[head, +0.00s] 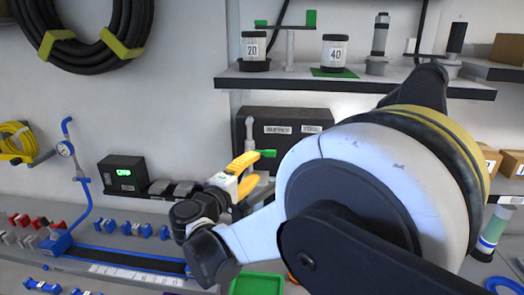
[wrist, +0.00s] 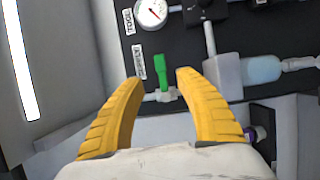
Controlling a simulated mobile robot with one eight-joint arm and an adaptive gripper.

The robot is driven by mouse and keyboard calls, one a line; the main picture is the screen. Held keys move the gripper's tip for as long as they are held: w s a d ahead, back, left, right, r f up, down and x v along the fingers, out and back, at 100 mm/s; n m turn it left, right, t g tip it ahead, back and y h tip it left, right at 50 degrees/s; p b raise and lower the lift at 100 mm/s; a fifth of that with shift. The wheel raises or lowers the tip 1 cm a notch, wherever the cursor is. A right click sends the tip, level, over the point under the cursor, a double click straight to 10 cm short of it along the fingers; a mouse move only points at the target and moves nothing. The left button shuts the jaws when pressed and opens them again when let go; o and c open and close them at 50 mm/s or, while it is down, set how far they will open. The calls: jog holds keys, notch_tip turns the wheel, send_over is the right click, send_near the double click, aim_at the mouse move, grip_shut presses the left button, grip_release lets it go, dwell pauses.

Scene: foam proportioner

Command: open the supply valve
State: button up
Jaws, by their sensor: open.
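The supply valve's green lever handle (wrist: 160,70) shows in the wrist view, beside a sideways label (wrist: 138,62) that appears to read SUPPLY. The lever stands up in the picture from a small pale valve body (wrist: 165,95) on a thin pipe. My gripper (wrist: 160,78) is open, its yellow fingers on either side of the lever with gaps; I cannot tell how far beyond the fingertips it lies. In the head view a green handle (head: 267,153) shows just right of my gripper (head: 258,166). My arm hides part of the panel there.
A round gauge (wrist: 151,12) and a clear cylinder (wrist: 262,70) sit near the valve on the dark panel. A shelf (head: 300,80) with jars numbered 20 and 40 is above. A green tray (head: 257,284) lies below my arm. Blue and red fittings occupy the left bench.

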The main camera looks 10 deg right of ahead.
aim_at(260, 152)
jog(key=x, duration=1)
jog(key=shift+b, duration=0.35)
jog(key=shift+c, duration=0.2)
grip_shut()
